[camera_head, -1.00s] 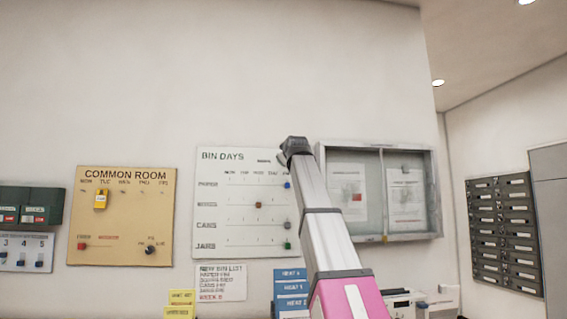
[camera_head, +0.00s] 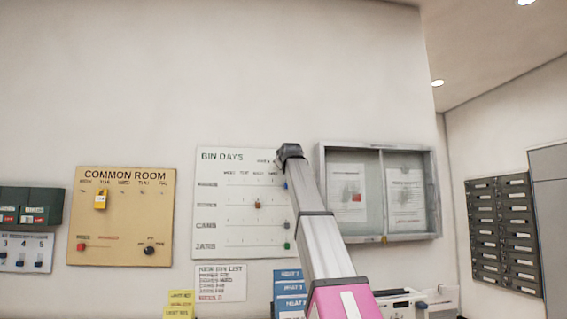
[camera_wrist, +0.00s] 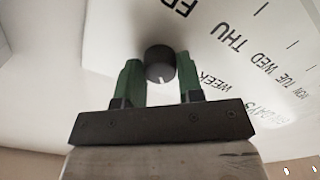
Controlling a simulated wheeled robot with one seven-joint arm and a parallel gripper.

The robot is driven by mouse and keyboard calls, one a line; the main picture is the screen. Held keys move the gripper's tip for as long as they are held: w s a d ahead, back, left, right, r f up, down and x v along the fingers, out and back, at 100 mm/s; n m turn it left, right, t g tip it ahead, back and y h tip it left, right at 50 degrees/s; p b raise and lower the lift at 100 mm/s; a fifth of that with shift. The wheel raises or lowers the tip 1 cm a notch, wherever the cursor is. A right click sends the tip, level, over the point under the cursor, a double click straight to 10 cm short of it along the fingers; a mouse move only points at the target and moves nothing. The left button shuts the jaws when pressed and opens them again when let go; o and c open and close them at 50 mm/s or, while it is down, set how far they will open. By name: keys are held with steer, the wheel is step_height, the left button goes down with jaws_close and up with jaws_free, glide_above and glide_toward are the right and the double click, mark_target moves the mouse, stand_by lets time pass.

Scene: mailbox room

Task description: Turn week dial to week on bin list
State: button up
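The week dial (camera_wrist: 160,62) is a dark round knob with a white mark, at the upper right of the white BIN DAYS board (camera_head: 215,175). In the wrist view the green fingers of my gripper (camera_wrist: 160,72) stand on either side of it, very near its edges. I cannot tell whether they press on it. In the head view my gripper (camera_head: 290,152) hides the dial. The bin list (camera_head: 220,283) is a white sheet below the board. Its last line is a red WEEK entry whose final character is too blurred to read surely.
Coloured sliders, such as a brown one (camera_head: 257,205), sit on the board's rows. A glass notice case (camera_head: 428,225) hangs close on the right. The COMMON ROOM board (camera_head: 125,215) with a yellow padlock hangs on the left. Blue labelled cards (camera_head: 290,288) stand below.

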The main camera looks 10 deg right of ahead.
steer(key=shift+c, duration=0.7)
steer(key=shift+m, duration=7.9)
steer(key=o, duration=0.9)
